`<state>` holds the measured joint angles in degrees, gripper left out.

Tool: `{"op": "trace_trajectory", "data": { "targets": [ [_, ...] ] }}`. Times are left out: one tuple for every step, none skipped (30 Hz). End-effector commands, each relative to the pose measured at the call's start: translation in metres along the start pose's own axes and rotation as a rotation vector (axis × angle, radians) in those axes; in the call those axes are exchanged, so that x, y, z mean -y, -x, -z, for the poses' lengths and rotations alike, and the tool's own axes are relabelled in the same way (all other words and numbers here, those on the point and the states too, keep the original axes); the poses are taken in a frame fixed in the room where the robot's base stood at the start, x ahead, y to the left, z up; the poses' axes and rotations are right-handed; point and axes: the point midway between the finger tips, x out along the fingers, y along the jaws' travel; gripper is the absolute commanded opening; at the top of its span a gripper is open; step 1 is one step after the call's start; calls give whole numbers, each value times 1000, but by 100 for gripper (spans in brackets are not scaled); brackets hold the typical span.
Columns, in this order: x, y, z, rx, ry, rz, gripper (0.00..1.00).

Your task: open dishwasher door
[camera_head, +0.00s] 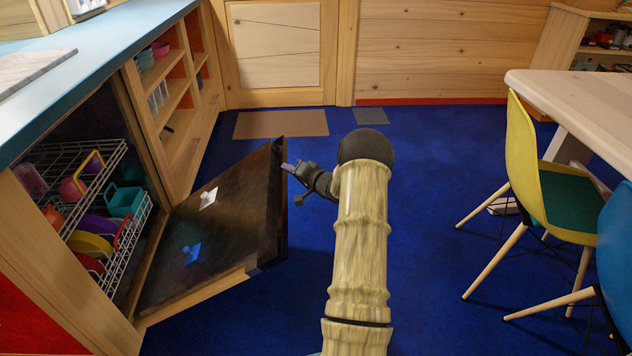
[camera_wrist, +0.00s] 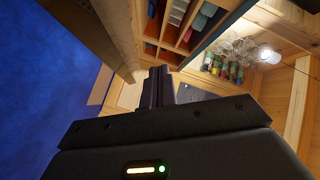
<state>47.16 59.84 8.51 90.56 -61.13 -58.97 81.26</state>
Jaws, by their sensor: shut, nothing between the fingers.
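The dishwasher door (camera_head: 222,216) is swung down and well open, tilted outward from the cabinet on the left. Its dark inner face shows, with a white piece and a blue piece on it. The dishwasher's racks (camera_head: 112,225) hold colourful cups and plates inside the opening. My gripper (camera_head: 289,168) is at the door's upper outer edge, on its right side; I cannot tell whether it touches. In the wrist view my gripper's fingers (camera_wrist: 165,88) are together, with nothing between them. A dark panel edge, probably the door, runs along the upper left there.
A blue counter (camera_head: 95,48) runs above the dishwasher, with open shelves (camera_head: 165,85) beyond it. A yellow chair (camera_head: 525,160) and a pale table (camera_head: 580,95) stand at the right. Blue carpet (camera_head: 440,280) is clear between them and the door.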

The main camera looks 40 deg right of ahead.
Motion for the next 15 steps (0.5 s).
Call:
{"op": "trace_trajectory", "data": {
  "targets": [
    [24,-8,-7,12,57,-49,0],
    [33,-11,-12,17,91,-83,0],
    [45,-13,-19,27,134,-129,0],
    [55,-14,-25,36,167,-163,0],
    [64,-14,-31,46,199,-197,0],
    [76,-13,-40,63,241,-241,0],
    [85,-12,-46,78,273,-274,0],
    [93,-9,-54,94,304,-307,0],
    [105,-4,-64,118,344,-349,0],
    [113,0,-72,139,374,-380,0],
    [121,6,-80,160,402,-410,0],
    [131,14,-91,192,438,-450,0],
    [139,21,-100,216,464,-478,0],
    [146,29,-109,243,491,-504,0],
    [156,41,-122,283,523,-540,0]
  ]
}}
